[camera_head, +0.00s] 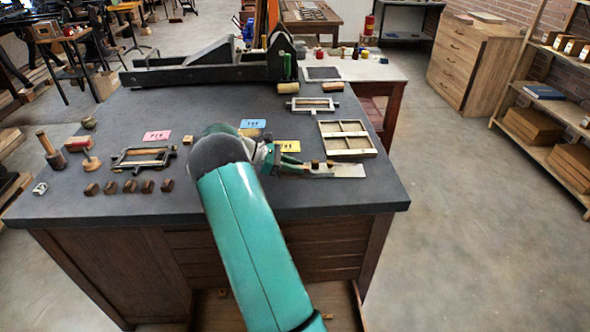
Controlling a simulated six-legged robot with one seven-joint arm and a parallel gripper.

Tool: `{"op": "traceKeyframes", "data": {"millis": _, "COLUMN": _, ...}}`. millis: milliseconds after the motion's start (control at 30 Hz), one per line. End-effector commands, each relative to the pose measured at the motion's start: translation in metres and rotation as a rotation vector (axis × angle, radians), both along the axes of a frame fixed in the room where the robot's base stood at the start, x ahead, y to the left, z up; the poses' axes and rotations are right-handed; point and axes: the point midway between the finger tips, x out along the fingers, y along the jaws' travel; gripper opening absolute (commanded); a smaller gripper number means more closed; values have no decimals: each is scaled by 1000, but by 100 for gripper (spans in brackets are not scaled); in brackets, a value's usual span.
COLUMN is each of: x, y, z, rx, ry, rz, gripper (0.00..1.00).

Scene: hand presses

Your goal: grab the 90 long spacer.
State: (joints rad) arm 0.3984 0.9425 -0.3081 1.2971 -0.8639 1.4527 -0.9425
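My teal arm reaches over the dark bench top (240,102), and my gripper (303,166) is low over its front right part. The gripper lies just left of a flat pale metal plate (349,171). Small brown pieces show at the fingertips, and I cannot tell whether they are held. A yellow card (287,146) lies just behind the gripper; its lettering is too small to read surely. A blue card (253,123) and a pink card (157,136) lie farther left. I cannot single out the 90 long spacer; my arm hides part of the bench.
A wooden divided tray (346,139) stands behind the plate. A small metal frame (312,104) lies farther back. Another frame (143,158), several dark blocks (130,186) and a mallet (49,146) are at left. A large press (210,68) spans the back.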

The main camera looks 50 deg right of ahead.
Motion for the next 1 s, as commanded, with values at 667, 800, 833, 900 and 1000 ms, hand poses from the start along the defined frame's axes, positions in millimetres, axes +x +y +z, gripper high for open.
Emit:
{"op": "traceKeyframes", "data": {"millis": 667, "x": 1, "y": 0, "z": 18, "rx": -1, "ry": -2, "rz": 0, "gripper": 0}}
{"op": "traceKeyframes", "data": {"millis": 800, "x": -5, "y": 0, "z": 38, "rx": 0, "ry": -1, "rz": -1, "gripper": 0}}
{"op": "traceKeyframes", "data": {"millis": 833, "x": -8, "y": 1, "z": 41, "rx": 0, "ry": 0, "rz": -1, "gripper": 0}}
{"op": "traceKeyframes", "data": {"millis": 900, "x": -17, "y": 2, "z": 52, "rx": 0, "ry": 0, "rz": -2, "gripper": 0}}
{"op": "traceKeyframes", "data": {"millis": 1000, "x": -30, "y": 3, "z": 68, "rx": -1, "ry": -2, "rz": -1, "gripper": 0}}
